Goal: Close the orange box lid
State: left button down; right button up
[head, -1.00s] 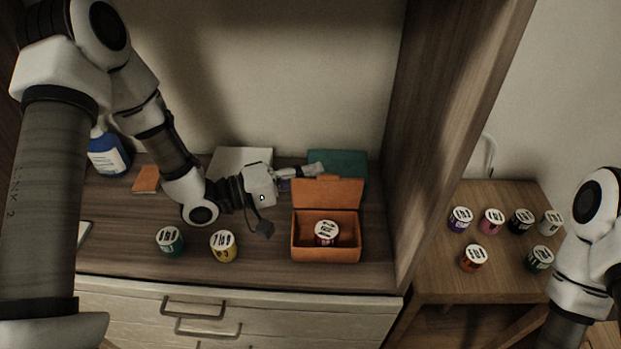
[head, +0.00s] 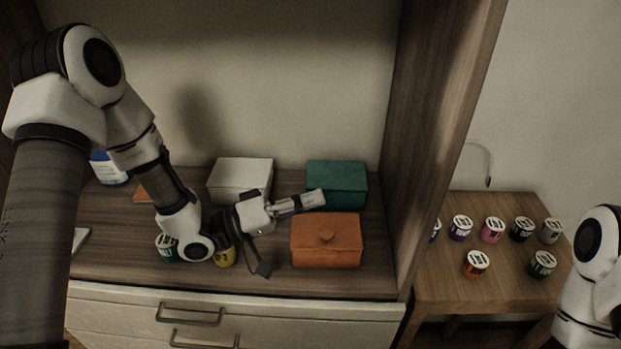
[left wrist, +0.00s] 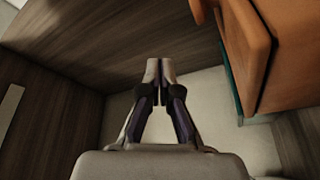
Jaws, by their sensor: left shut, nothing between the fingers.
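The box also shows at the upper right of the left wrist view (left wrist: 285,60). My left gripper (head: 318,197) is shut and empty, just above and behind the box's back left edge. Its closed fingertips show in the left wrist view (left wrist: 158,65), apart from the box. The jar seen inside the box earlier is hidden under the lid. Of my right arm only links show at the right edge.
A teal box (head: 337,185) stands behind the orange box, and a white box (head: 240,180) stands left of it. A green jar (head: 167,247) and a yellow jar (head: 225,257) are partly behind my left arm. Several jars stand on the side table (head: 505,285), beyond a wooden partition (head: 425,150).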

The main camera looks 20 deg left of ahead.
aim_at(311, 225)
pick_arm(q)
jog(key=shift+s+f, duration=0.1)
jog(key=shift+s, duration=0.05)
dwell(0.5)
jog(key=r+p, duration=0.1)
jog(key=a+r+p, duration=0.1)
jog(key=r, duration=0.1)
jog(key=shift+s+a+r+p, duration=0.1)
jog(key=shift+a+r+p, duration=0.1)
jog(key=shift+p, duration=0.2)
jog(key=s+a+f, duration=0.2)
jog(key=a, duration=0.5)
jog(key=shift+s+a+f, duration=0.25)
jog(key=shift+s+f, duration=0.1)
jog(key=shift+s, duration=0.05)
jog(key=shift+w, duration=0.1)
